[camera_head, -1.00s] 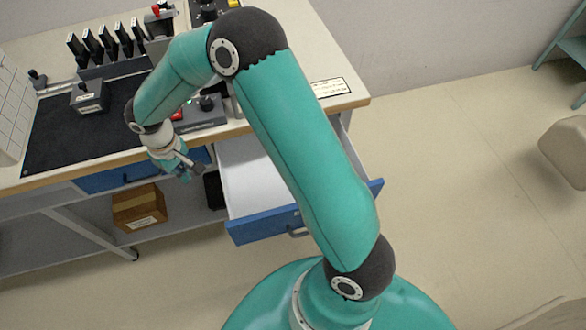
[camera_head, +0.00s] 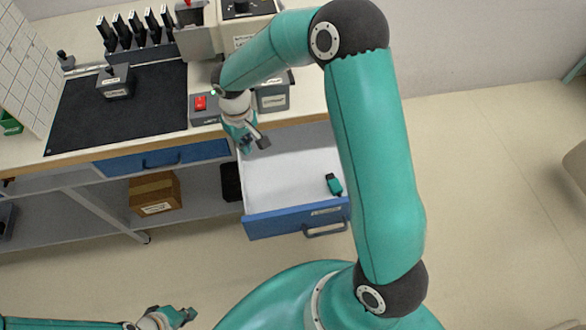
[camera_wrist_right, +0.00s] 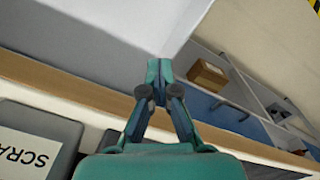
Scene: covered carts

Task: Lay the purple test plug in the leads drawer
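No purple test plug can be made out in either view. An open drawer (camera_head: 290,165) with a white inside and blue front sticks out under the bench; its label is too small to read. A small teal and dark object (camera_head: 334,185) lies in it at the right. My right gripper (camera_head: 254,146) is over the drawer's left back part, by the bench edge. In the right wrist view its fingertips (camera_wrist_right: 160,72) meet with nothing visible between them. My left gripper (camera_head: 176,316) is low at the bottom left, away from the bench; its opening is unclear.
A closed blue drawer (camera_head: 160,158) is left of the open one. The bench holds a black mat (camera_head: 75,120), a grey box with a red switch (camera_head: 201,103) and a rack of black pieces (camera_head: 140,45). A cardboard box (camera_head: 155,193) stands on the lower shelf.

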